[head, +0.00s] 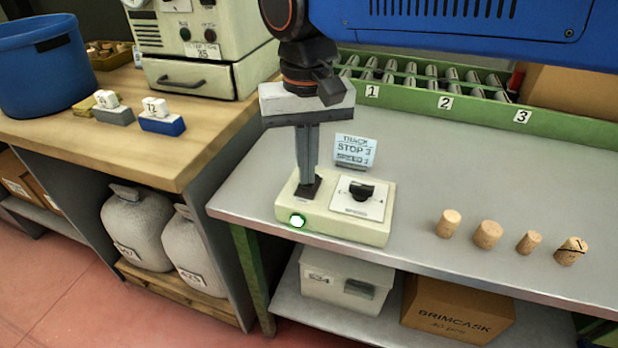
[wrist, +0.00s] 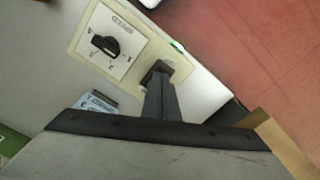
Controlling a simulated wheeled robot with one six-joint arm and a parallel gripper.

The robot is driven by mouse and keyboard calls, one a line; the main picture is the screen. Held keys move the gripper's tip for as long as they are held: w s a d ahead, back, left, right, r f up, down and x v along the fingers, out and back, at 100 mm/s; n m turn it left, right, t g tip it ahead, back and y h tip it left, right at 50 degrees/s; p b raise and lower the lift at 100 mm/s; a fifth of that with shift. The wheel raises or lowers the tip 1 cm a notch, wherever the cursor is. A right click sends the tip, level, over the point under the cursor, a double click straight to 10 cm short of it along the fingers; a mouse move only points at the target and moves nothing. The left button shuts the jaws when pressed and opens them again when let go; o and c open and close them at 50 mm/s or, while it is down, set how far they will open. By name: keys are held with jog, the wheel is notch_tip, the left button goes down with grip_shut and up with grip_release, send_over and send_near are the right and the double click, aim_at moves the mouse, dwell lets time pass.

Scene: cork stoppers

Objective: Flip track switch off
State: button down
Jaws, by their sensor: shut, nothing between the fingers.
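A cream control box (head: 345,230) sits near the front edge of the grey bench. It carries a black rotary knob (head: 361,191) on a white plate marked SPEED, and a lit green lamp (head: 297,221) on its front face. My gripper (head: 308,186) points straight down over the left part of the box, its fingers shut and empty. The fingertips are at a small dark switch on the box top, which they mostly hide. The wrist view shows the fingers (wrist: 160,75) at the same spot, beside the knob (wrist: 105,45). I cannot tell the switch lever's position.
A card reading TRACK STOP 3 SPEED 1 (head: 355,150) stands behind the box. Several corks (head: 487,234) stand to the right. A green rack (head: 420,105) with numbered sections lies along the back. A wooden counter (head: 120,135) is at the left.

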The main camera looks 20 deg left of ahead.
jog(key=shift+f, duration=0.25)
jog(key=shift+r, duration=0.1)
notch_tip(320, 180, up, 7)
dwell(1.2)
dwell(0.4)
